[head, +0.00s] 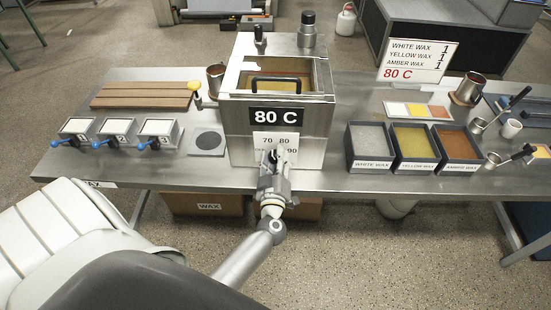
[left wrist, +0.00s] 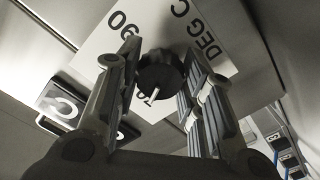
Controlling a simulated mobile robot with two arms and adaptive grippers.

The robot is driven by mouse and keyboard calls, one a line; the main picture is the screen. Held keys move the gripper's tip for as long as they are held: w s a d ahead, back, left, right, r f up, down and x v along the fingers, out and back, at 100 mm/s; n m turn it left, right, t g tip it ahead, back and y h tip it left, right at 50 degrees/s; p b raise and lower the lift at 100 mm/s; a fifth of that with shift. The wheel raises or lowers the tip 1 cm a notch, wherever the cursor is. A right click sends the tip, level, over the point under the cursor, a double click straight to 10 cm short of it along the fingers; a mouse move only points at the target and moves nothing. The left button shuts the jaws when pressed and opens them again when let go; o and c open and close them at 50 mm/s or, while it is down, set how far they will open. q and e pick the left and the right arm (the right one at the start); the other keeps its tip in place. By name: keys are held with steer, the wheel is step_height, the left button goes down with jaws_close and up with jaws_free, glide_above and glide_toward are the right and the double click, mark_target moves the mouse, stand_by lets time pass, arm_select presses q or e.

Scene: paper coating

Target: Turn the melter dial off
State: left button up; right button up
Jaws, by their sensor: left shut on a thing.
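The melter (head: 240,150) is a steel box in the middle of the table, with a black 80 C sign (head: 277,116) on its front. Below the sign is a white dial label (head: 263,138) with 70, 80 and 90 readable. My left gripper (head: 277,160) is at this label. In the left wrist view, its two fingers (left wrist: 162,70) are on either side of the round black dial (left wrist: 160,65), shut on it. A white mark on the dial points toward the bottom of that view. The head view hides the dial behind the gripper. My right gripper is out of view.
Wax bins (head: 369,150) stand right of the melter. Several small framed trays with blue-handled clamps (head: 160,130) and a grey pad (head: 207,141) are to its left. A wax list sign (head: 417,60) stands at the back right. Boxes lie under the table.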

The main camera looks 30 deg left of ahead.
arm_select(q)
steer(key=n, duration=0.3)
steer(key=shift+f, duration=0.15)
steer(key=n+b, duration=0.1)
steer(key=n, duration=0.2)
steer(key=shift+n, duration=0.3)
steer(key=n+b, duration=0.1)
steer(key=n, duration=0.3)
steer(key=shift+b, duration=0.35)
steer(key=shift+n+b, duration=0.35)
steer(key=shift+n, duration=0.85)
steer(key=o, duration=1)
steer(key=shift+o, duration=0.2)
